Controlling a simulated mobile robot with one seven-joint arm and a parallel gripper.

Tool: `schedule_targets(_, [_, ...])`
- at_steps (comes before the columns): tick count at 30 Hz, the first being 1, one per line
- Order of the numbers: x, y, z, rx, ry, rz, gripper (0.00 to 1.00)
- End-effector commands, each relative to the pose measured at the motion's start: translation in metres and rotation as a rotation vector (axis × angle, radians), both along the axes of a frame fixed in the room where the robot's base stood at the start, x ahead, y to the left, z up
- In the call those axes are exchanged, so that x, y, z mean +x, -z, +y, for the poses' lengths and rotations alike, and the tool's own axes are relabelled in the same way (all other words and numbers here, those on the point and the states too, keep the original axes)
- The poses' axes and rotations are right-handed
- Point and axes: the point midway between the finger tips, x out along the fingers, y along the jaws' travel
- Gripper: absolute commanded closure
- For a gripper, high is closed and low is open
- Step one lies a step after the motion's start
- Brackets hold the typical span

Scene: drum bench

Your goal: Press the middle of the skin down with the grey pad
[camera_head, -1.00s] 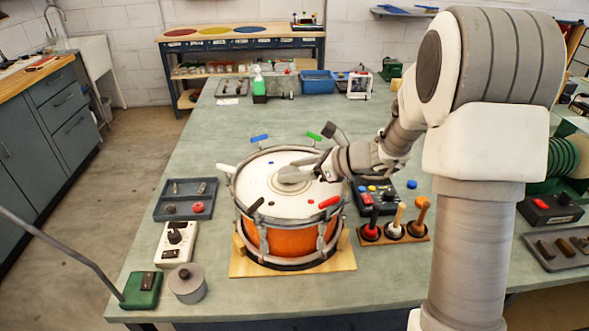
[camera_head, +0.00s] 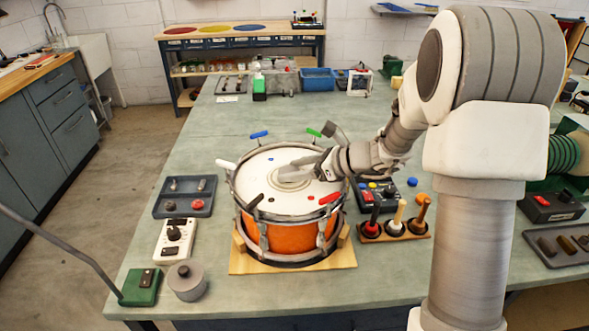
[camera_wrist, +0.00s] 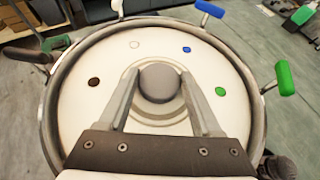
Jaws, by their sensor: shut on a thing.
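The orange drum (camera_head: 285,237) stands on a wooden base on the bench, its white skin (camera_head: 262,196) facing up. In the wrist view the skin (camera_wrist: 120,70) has small coloured dots near its edge. My gripper (camera_head: 293,174) reaches in from the right over the middle of the skin. Its two fingers are shut on the round grey pad (camera_wrist: 159,83). The pad is at the middle of the skin and looks low against it; the contact itself is hidden beneath the pad and fingers.
Coloured handles stand around the rim, including blue (camera_head: 259,134), green (camera_head: 313,132) and red (camera_head: 330,198) ones. A rack of upright handled tools (camera_head: 395,230) is right of the drum. A grey tray (camera_head: 185,196) and a white control box (camera_head: 175,240) are left.

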Motion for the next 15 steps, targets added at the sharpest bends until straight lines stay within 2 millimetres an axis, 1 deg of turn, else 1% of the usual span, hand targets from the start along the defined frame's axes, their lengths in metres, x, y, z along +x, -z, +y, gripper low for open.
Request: schedule_targets(15, [-0.0003, 0.0056, -0.0001, 0.000, 0.000, 0.001, 0.97])
